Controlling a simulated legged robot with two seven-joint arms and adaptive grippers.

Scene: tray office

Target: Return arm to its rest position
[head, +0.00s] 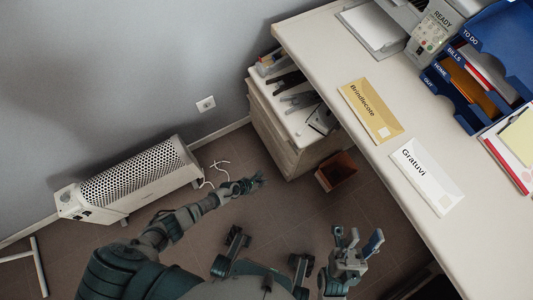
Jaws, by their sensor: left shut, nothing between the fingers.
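My left arm reaches out from the lower left, and its gripper (252,184) is shut and empty. It hangs above the brown tiled floor, between the white heater and the drawer unit. My right gripper (358,238) is at the lower middle, beside the near edge of the desk.
The white desk (330,50) fills the right side, bearing a yellow envelope (365,105), a white envelope (420,170) and a blue tray (470,118). A heater (135,180), a drawer unit (282,140) and a brown bin (337,172) stand on the floor.

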